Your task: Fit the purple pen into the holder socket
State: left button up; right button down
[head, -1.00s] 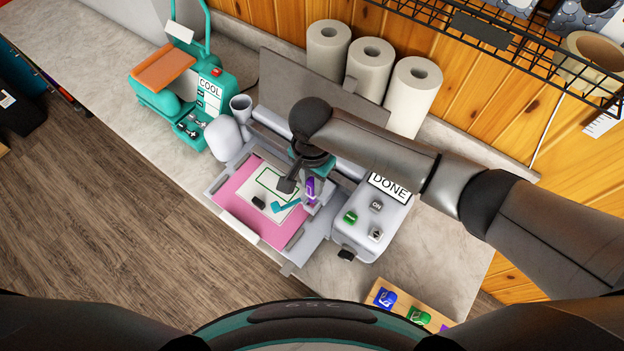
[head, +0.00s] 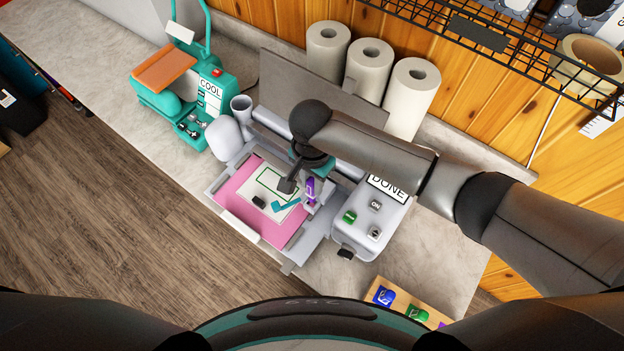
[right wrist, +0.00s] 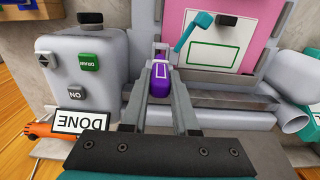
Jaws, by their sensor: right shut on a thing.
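The purple pen (right wrist: 160,82) is between the two fingers of my right gripper (right wrist: 163,92), which is shut on it. In the head view the pen (head: 310,187) is at the right side of the cutting machine, over the edge of the pink mat (head: 235,190). The right gripper (head: 300,188) reaches down there from the arm above. The holder socket seems to lie at the pen's far end, by a small grey carriage part (right wrist: 161,50); I cannot tell whether the pen is in it. My left gripper is not in view.
The machine's control box (head: 368,222) with DONE sign and buttons stands just right of the gripper. A teal lever (right wrist: 190,35) and a black block (right wrist: 201,20) are on the mat side. Paper rolls (head: 370,65) stand behind. A wooden pen rack (head: 405,305) is at the front right.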

aim_at(313, 197)
jog(key=shift+f+p, duration=0.1)
jog(key=shift+p, duration=0.3)
jog(key=shift+f+b, duration=0.75)
jog(key=shift+f, duration=1.75)
dwell(1.9)
jog(key=shift+s+d+f+p, duration=0.1)
jog(key=shift+s+f+p, duration=0.2)
jog(key=shift+f, duration=0.25)
dwell(1.2)
jog(key=c, duration=1.1)
grip_release()
jog(key=o, duration=1)
jog(key=shift+w+r, duration=0.15)
jog(key=shift+w, duration=0.1)
